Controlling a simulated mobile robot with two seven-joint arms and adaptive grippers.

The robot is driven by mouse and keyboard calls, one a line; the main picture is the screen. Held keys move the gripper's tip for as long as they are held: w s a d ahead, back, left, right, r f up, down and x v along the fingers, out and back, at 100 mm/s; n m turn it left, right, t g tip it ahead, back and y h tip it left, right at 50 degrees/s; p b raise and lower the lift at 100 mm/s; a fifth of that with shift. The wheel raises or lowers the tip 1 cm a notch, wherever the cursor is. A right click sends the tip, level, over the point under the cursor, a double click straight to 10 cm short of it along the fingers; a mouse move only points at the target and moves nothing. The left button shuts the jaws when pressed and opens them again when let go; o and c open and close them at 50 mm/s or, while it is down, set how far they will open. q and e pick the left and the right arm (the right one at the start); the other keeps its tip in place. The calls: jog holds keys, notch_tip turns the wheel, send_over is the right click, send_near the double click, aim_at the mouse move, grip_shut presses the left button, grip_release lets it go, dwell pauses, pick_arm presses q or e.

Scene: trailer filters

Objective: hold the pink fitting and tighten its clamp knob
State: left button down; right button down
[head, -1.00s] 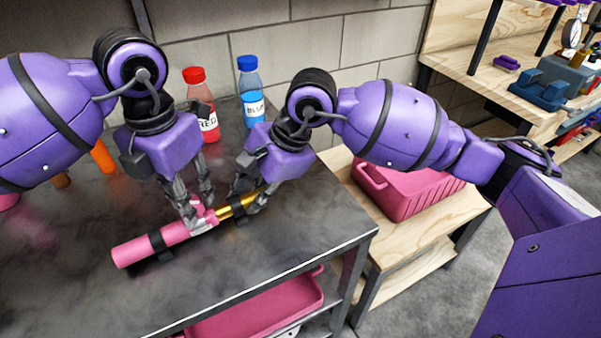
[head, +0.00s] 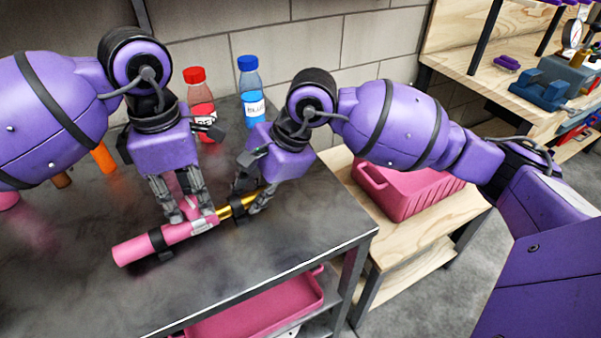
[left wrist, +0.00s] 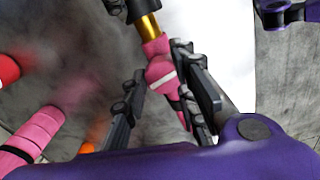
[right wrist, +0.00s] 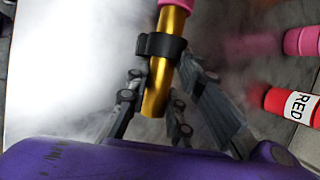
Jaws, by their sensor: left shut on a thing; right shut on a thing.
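The pink fitting (head: 140,250) lies along the dark bench top, with a brass tube (head: 228,210) running from its right end. My left gripper (head: 193,215) points down over the joint, its fingers closed around the pink clamp knob (left wrist: 163,72); a pink part shows between them. The exact contact is partly hidden by the fingers. My right gripper (head: 246,203) is shut on the brass tube, just right of the left gripper. In the right wrist view the brass tube (right wrist: 157,88) stands between the fingers, near a black holder (right wrist: 160,46).
A red-capped bottle (head: 201,95) and a blue-capped bottle (head: 250,92) stand behind the grippers. An orange cylinder (head: 103,158) stands at the left. A pink bin (head: 410,200) sits on the lower wooden table. The front of the bench top is clear.

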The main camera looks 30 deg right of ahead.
aim_at(190, 200)
pick_arm(q)
jog(key=shift+w+m, duration=0.1)
jog(key=shift+m, duration=0.7)
pick_arm(e)
jog(key=shift+s, duration=0.1)
pick_arm(q)
jog(key=c, duration=1.5)
grip_release()
jog(key=shift+d, duration=0.1)
jog(key=shift+c, duration=0.2)
jog(key=shift+r, duration=0.1)
notch_tip(190, 200, up, 12)
pick_arm(e)
jog(key=c, duration=1.5)
grip_release()
